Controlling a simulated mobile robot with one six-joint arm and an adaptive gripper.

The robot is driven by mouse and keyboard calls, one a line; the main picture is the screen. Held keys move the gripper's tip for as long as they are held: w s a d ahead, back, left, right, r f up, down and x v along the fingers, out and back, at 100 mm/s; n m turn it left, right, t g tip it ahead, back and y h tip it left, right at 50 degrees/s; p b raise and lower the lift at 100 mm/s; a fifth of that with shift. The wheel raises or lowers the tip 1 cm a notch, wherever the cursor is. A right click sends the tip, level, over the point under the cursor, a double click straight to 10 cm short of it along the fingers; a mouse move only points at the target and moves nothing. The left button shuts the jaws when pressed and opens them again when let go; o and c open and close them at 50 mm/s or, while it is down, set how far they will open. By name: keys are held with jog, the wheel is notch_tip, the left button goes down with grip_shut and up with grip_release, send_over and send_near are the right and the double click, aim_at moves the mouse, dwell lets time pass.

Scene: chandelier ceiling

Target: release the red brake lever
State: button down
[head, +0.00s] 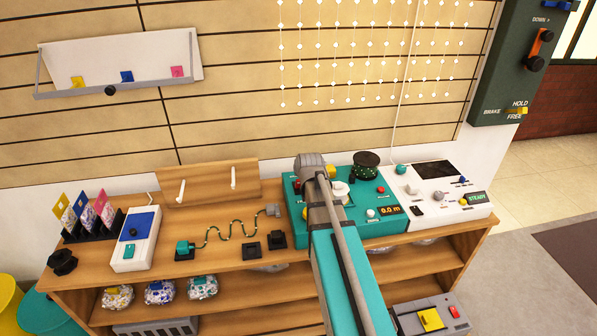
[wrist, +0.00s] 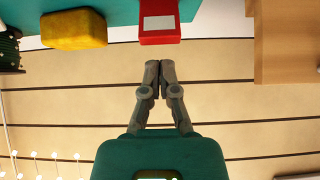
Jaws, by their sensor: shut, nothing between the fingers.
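In the wrist view, a red block (wrist: 158,24) with a pale face stands on the teal console, close beyond my gripper (wrist: 158,64). The two fingertips meet with nothing between them, and a small gap shows between them and the red block. In the head view, my arm crosses the teal console (head: 360,228) and hides much of its left part; a small red piece (head: 297,186) shows beside it. I cannot tell whether this red piece is the brake lever. A dark green panel (head: 505,70) at upper right carries the words BRAKE, HOLD and FREE beside a yellow marker.
A yellow block (wrist: 74,30) sits beside the red one in the wrist view. A dark green spool (head: 366,165) and a white STEADY box (head: 440,190) stand to the right. A wooden stand (head: 208,182) with two white pegs is left of the console.

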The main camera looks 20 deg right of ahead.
jog(key=shift+w, duration=0.1)
jog(key=shift+w+d+r, duration=0.1)
jog(key=shift+w+r, duration=0.15)
jog(key=shift+w, duration=0.15)
jog(key=w, duration=0.1)
jog(key=p, duration=0.1)
jog(key=w+r, duration=0.1)
jog(key=shift+w+d+r+p, duration=0.1)
jog(key=shift+w+d+p, duration=0.2)
jog(key=shift+p, duration=0.05)
jog(key=s+f+p+v, duration=0.1)
jog(key=p+v, duration=0.3)
jog(key=v, duration=0.5)
jog(key=shift+s+a+p, duration=0.15)
jog(key=shift+s+p, duration=0.2)
jog(key=shift+s, duration=0.15)
jog(key=shift+f, duration=0.15)
